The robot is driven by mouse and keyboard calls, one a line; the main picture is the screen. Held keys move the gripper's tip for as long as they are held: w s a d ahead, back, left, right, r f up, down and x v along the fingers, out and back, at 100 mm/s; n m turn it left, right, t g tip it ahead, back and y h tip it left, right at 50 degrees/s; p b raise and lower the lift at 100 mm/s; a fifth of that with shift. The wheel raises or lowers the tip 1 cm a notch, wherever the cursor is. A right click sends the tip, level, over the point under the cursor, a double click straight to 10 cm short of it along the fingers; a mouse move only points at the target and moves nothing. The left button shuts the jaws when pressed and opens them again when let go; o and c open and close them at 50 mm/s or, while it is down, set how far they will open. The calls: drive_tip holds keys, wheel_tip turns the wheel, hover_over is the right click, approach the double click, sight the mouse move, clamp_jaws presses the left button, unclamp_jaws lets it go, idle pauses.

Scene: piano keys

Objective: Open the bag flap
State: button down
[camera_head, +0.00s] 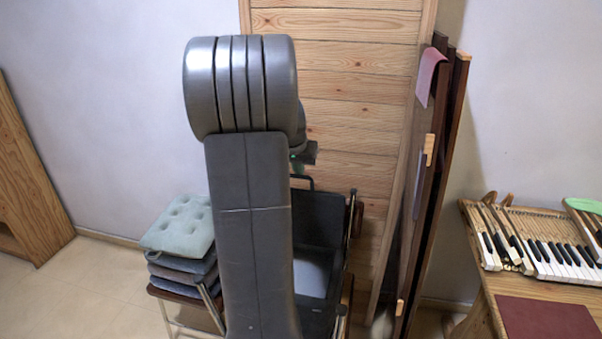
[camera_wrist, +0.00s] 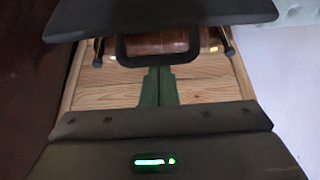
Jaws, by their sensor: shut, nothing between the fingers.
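In the head view my arm hides the middle of the scene. My gripper (camera_head: 297,167) shows partly past its right side, above a dark, bag-like case (camera_head: 322,215). The case has a dark handle loop at its top left, and a paler grey patch lower down. In the wrist view the green fingers of my gripper (camera_wrist: 158,72) are together and empty. Their tips lie at the lower edge of a black handle loop (camera_wrist: 127,50); I cannot tell if they touch. A dark flap-like panel (camera_wrist: 160,15) spans the top. Which part is the flap is unclear.
Stacked cushions (camera_head: 180,225) sit on a seat to the left. A slatted wooden panel (camera_head: 350,85) stands behind, with leaning dark boards (camera_head: 440,180) to its right. A wooden table with piano keys (camera_head: 550,250) is at far right. Floor at left is clear.

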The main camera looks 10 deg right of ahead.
drive_tip(key=shift+s+a, duration=0.2)
drive_tip(key=shift+s, duration=0.4)
drive_tip(key=shift+r, duration=0.15)
drive_tip(key=v, duration=1.3)
drive_tip(key=shift+s+a+r+b, duration=0.15)
drive_tip(key=shift+r+b, duration=0.1)
drive_tip(key=shift+b, duration=0.05)
drive_tip(key=shift+f, duration=0.1)
drive_tip(key=x, duration=1.3)
drive_tip(key=shift+w+d+f+p, duration=0.2)
drive_tip(key=shift+w+f+p, duration=0.05)
drive_tip(key=shift+f+p, duration=0.05)
drive_tip(key=shift+w, duration=0.15)
